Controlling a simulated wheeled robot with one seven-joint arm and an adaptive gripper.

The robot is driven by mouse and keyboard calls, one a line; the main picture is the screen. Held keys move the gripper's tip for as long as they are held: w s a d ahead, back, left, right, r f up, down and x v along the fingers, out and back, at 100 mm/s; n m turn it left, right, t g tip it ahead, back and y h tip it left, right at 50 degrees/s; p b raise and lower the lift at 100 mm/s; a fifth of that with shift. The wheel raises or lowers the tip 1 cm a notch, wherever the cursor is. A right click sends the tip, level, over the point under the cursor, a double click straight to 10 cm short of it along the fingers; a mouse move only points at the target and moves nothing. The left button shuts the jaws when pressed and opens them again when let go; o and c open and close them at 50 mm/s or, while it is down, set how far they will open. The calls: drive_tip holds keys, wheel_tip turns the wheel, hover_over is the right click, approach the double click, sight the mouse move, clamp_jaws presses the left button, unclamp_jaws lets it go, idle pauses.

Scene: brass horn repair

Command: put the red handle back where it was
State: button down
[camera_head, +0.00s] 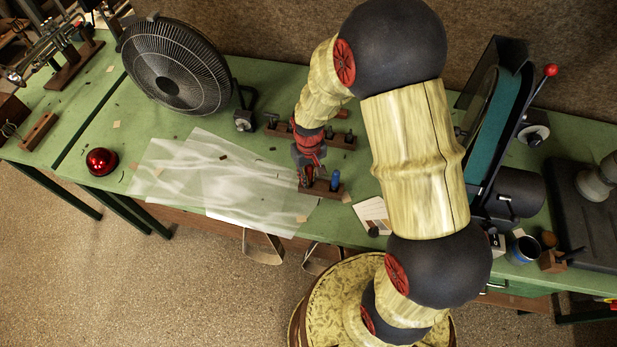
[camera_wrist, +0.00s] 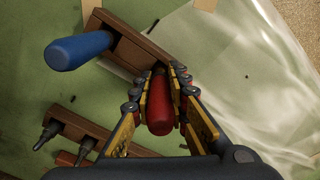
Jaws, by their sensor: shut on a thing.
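My gripper (camera_wrist: 160,80) is shut on the red handle (camera_wrist: 160,105), with a finger on each side of it. In the wrist view the handle's far end meets a small wooden rack (camera_wrist: 133,45). I cannot tell whether it sits in a hole there, since the fingers hide that part. A blue handle (camera_wrist: 78,50) stands in the same rack, to the left of the red one. In the head view my gripper (camera_head: 308,176) is over the left part of the rack (camera_head: 322,190), and the blue handle (camera_head: 336,180) is at its right.
A second wooden rack (camera_wrist: 105,133) with dark tools lies close by, behind the first in the head view. A clear plastic sheet (camera_head: 215,180) covers the bench to the left. A fan (camera_head: 175,65) and a belt sander (camera_head: 490,130) flank the spot.

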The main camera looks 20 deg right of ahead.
drive_tip(key=shift+f, duration=0.3)
drive_tip(key=shift+f, duration=0.2)
drive_tip(key=c, duration=1.8)
unclamp_jaws()
drive_tip(key=shift+c, duration=0.2)
drive_tip(key=shift+o, duration=0.5)
